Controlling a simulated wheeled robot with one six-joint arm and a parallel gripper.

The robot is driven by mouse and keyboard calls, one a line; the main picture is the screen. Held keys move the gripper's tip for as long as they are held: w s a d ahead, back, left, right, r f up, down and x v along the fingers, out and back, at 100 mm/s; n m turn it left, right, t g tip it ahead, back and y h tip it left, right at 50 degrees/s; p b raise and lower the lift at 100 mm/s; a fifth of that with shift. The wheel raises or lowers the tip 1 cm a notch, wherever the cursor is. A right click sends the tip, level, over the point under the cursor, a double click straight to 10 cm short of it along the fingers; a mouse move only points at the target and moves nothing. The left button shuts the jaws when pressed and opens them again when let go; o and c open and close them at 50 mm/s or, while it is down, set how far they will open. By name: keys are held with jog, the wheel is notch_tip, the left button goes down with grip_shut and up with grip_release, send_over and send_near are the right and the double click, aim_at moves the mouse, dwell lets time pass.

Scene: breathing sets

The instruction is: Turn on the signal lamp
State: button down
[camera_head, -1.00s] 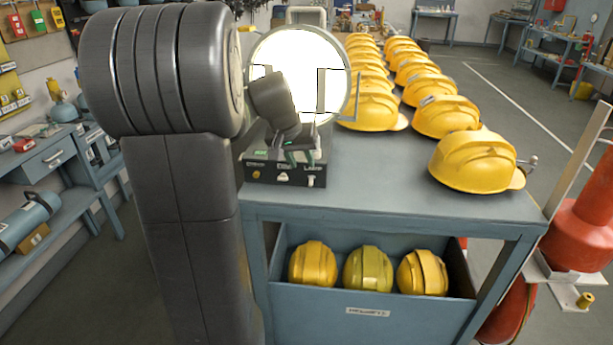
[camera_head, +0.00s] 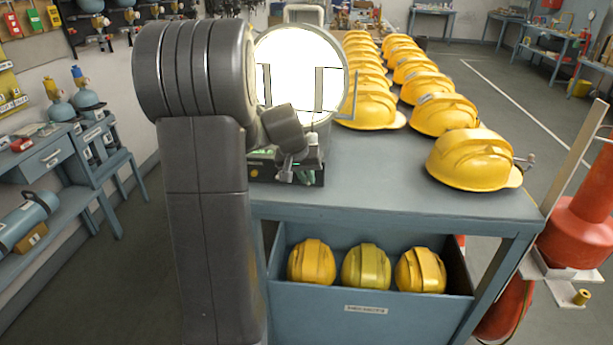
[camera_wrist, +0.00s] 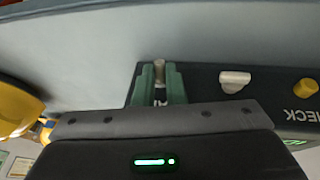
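The signal lamp (camera_head: 300,72) is a large round lamp with a bright white face on the bench. I cannot tell if it is lit. Its dark control box (camera_head: 318,178) is partly hidden behind my gripper (camera_head: 290,168). In the wrist view the box panel (camera_wrist: 200,75) shows a metal toggle switch (camera_wrist: 159,68), a pale knob (camera_wrist: 234,79) and a yellow knob (camera_wrist: 305,87) marked CHECK. The green fingers of my gripper (camera_wrist: 159,85) stand close on both sides of the toggle switch and appear shut on it. The switch's lower part is hidden between them.
Yellow helmets (camera_head: 472,160) stand in two rows on the bench (camera_head: 370,190), right of the lamp. More helmets sit in a bin (camera_head: 365,305) below. A red cylinder (camera_head: 580,230) stands at the right. The bench's front middle is clear.

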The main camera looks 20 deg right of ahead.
jog(key=shift+f+t+b, duration=0.3)
jog(key=shift+f+b, duration=0.05)
jog(key=shift+b, duration=1.1)
jog(key=shift+s+h+b, duration=0.1)
jog(key=shift+h+b, duration=0.2)
jog(key=shift+b, duration=0.3)
jog(key=shift+r, duration=0.2)
jog(key=c, duration=1.5)
grip_release()
jog(key=v, duration=1.4)
jog(key=shift+s+f, duration=0.1)
jog(key=shift+f, duration=0.1)
